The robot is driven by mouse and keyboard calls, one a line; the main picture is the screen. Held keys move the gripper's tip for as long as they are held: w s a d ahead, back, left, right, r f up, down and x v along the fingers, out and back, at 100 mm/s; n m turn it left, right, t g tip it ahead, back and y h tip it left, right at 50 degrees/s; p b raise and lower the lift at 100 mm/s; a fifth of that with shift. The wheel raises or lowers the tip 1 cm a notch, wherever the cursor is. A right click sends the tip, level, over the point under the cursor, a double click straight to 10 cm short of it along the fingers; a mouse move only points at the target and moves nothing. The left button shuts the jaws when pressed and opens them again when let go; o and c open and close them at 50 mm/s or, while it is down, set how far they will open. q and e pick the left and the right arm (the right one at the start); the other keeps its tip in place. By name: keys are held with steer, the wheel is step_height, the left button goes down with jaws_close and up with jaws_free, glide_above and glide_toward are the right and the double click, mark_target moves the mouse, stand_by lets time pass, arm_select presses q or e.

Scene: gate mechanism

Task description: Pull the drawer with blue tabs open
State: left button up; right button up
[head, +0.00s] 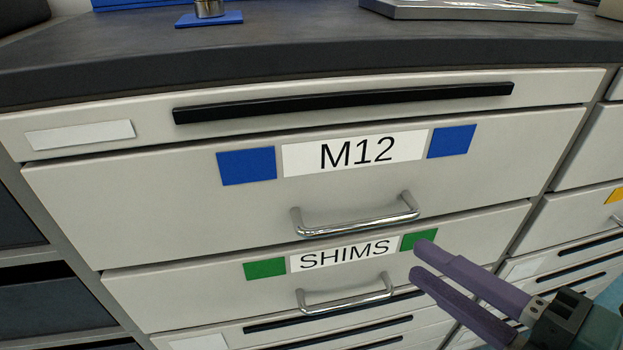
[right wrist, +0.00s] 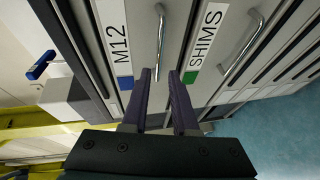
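The drawer with blue tabs (head: 190,205) is labelled M12 and looks shut, flush with the cabinet front. Its blue tabs (head: 247,167) flank the label, and its metal bar handle (head: 355,222) sits below it. In the right wrist view the M12 drawer's handle (right wrist: 160,35) shows ahead of the fingers. My right gripper (head: 420,262) is open, with its two purple fingers apart and nothing visible between them. It is right of and below the M12 handle, near the right green tab. In the wrist view the fingers (right wrist: 161,80) point toward the drawer fronts. My left gripper is not in view.
The SHIMS drawer (head: 150,295) with green tabs and its own handle (head: 345,298) lies directly below. A shallow drawer with a long black pull (head: 345,103) is above. The dark worktop (head: 300,50) overhangs the top. More drawers stand at right.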

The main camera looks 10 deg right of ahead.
mark_target(367, 227)
steer(key=b+x, duration=0.1)
steer(key=x, duration=0.9)
steer(key=shift+r+b, duration=0.1)
steer(key=shift+b, duration=0.25)
jaws_close()
stand_by(0.9)
